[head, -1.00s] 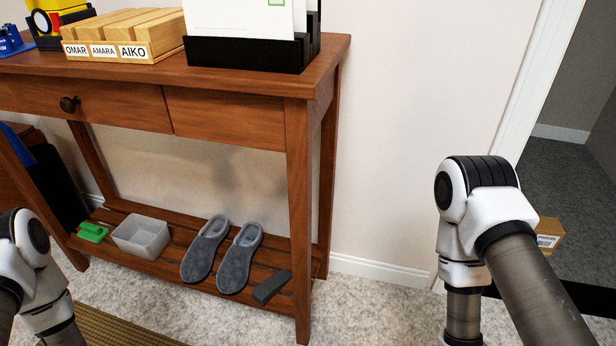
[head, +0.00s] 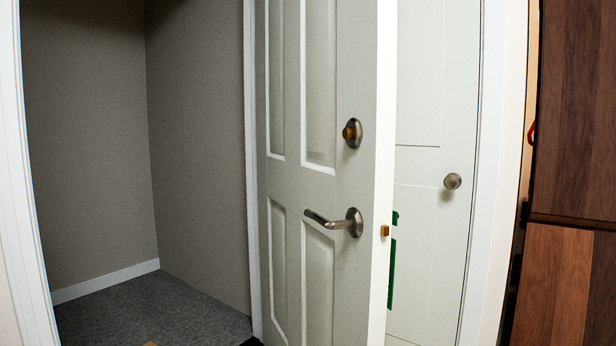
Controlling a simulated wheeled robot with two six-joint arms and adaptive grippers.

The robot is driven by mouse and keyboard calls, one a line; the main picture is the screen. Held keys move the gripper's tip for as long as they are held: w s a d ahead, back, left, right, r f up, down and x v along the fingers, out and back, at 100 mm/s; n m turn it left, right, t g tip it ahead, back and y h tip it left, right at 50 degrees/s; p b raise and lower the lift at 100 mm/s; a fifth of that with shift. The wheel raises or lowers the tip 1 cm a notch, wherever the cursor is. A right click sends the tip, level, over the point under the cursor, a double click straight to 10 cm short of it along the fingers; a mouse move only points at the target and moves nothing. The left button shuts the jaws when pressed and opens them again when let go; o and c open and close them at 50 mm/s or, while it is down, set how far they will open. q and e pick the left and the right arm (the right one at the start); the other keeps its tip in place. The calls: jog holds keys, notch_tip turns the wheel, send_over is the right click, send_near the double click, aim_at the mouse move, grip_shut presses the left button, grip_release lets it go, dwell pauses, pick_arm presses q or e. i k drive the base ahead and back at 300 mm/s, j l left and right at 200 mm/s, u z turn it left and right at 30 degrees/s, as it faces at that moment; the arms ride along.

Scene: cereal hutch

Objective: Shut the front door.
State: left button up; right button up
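The front door (head: 350,100) is a pale panelled door standing open, its latch edge toward me and to the right of the doorway. It has a lever handle (head: 338,222) and, above that, a deadbolt with a brass thumb-turn (head: 352,132). A brass latch (head: 384,231) shows on its edge. Neither of my grippers is in the head view, so their state and distance from the door are hidden.
The open doorway on the left shows grey walls and a dark carpeted floor (head: 150,310). Behind the door is a white door with a round knob (head: 452,181). Dark wooden cabinetry (head: 575,110) stands at the right. A bit of something green (head: 392,270) shows behind the door's edge.

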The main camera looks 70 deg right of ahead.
aim_at(326, 72)
jog(key=k+l+z, duration=0.2)
jog(key=z, duration=0.2)
jog(key=k+l+z, duration=0.15)
jog(key=l+z, duration=0.25)
jog(key=k+l+z, duration=0.15)
jog(key=z, duration=0.2)
jog(key=l, duration=0.1)
